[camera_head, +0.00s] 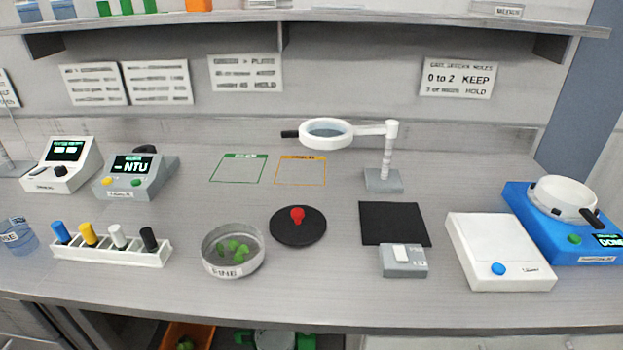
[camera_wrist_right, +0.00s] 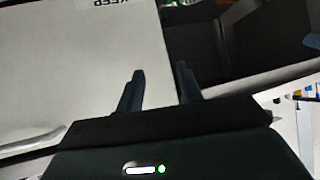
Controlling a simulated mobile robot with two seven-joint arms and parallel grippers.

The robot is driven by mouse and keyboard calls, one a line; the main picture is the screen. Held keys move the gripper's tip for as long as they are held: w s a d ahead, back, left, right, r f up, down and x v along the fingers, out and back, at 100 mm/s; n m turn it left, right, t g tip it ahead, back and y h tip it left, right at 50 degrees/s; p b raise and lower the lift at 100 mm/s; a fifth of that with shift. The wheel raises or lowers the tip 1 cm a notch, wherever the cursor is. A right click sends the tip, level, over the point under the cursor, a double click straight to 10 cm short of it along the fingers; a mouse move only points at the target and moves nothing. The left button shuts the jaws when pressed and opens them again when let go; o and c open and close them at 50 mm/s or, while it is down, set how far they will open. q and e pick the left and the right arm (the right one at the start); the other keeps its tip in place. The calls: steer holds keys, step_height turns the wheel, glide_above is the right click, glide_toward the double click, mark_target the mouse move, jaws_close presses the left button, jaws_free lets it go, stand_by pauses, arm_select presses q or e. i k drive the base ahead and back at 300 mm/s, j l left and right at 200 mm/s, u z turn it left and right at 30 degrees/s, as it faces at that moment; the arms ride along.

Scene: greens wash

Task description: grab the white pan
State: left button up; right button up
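The white pan (camera_head: 563,200) is a round, shallow white vessel with a short black handle (camera_head: 591,218) pointing to the lower right. It sits on top of a blue device (camera_head: 520,212) at the far right of the bench in the head view. My right gripper (camera_wrist_right: 160,70) shows in the right wrist view with its two dark fingers apart and nothing between them. Neither gripper shows in the head view, and the pan cannot be made out in the wrist view.
A white box with a blue button (camera_head: 500,250) stands just left of the blue device. A black mat (camera_head: 394,222), a small grey device (camera_head: 404,262) and a magnifier stand (camera_head: 384,180) are farther left. A shelf (camera_head: 300,22) runs above the bench (camera_head: 330,300).

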mark_target(574, 200)
steer(key=z, duration=1.4)
steer(key=i+l, duration=0.1)
steer(key=l, duration=0.35)
steer(key=i+l, duration=0.1)
steer(key=l, duration=0.35)
steer(key=i+l, duration=0.1)
steer(key=l, duration=0.35)
steer(key=i+l, duration=0.1)
steer(key=l, duration=0.35)
